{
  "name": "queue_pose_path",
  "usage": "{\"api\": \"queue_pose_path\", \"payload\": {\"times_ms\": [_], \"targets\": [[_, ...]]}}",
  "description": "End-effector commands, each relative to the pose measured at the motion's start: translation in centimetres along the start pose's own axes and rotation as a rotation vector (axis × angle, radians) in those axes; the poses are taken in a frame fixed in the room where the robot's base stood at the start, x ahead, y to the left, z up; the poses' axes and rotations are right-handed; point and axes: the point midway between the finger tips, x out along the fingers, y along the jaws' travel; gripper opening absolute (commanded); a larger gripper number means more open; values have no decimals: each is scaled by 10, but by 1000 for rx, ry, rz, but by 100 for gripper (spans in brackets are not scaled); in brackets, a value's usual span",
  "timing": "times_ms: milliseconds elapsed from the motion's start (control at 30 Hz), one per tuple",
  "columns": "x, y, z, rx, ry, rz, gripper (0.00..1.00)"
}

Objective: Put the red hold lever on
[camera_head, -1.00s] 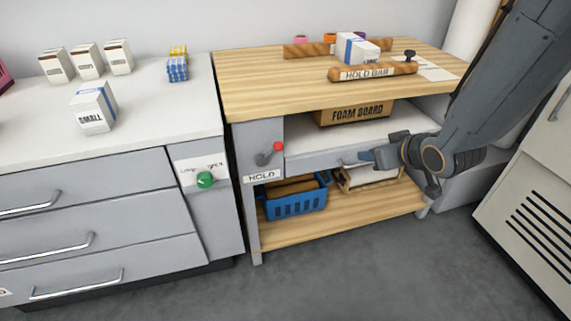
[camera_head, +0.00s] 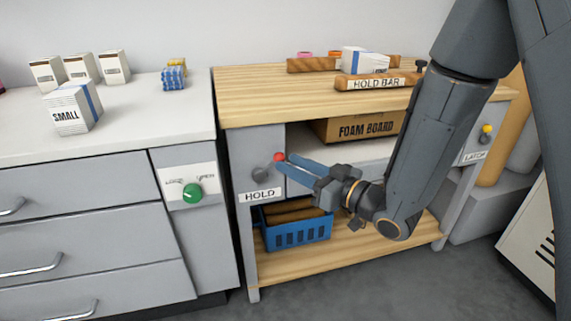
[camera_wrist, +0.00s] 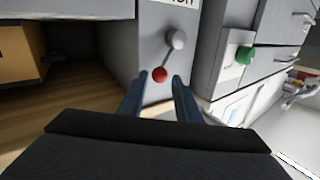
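The hold lever has a red knob (camera_head: 279,157) and a grey pivot (camera_head: 262,174), on the bench's left front panel above the HOLD label (camera_head: 259,196). Its arm slants up to the right from the pivot. My gripper (camera_head: 281,164) is at the knob, its blue fingers pointing left toward it. In the wrist view the red knob (camera_wrist: 159,74) shows just beyond and between the spread fingertips (camera_wrist: 158,82). The gripper is open. Whether a finger touches the knob I cannot tell.
A green knob (camera_head: 192,193) on the drawer cabinet is left of the lever. A yellow-knobbed latch (camera_head: 487,129) is on the bench's right leg. The HOLD BAR (camera_head: 376,82) lies on the bench top. A blue basket (camera_head: 297,232) stands on the lower shelf, below my gripper.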

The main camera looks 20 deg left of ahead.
Motion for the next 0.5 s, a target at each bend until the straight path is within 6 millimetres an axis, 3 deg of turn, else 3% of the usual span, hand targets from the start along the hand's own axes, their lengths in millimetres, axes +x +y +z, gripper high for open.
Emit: {"api": "queue_pose_path", "payload": {"times_ms": [200,500], "targets": [[25,0,0,0,0,0,30],[30,0,0,1,0,2,30]]}}
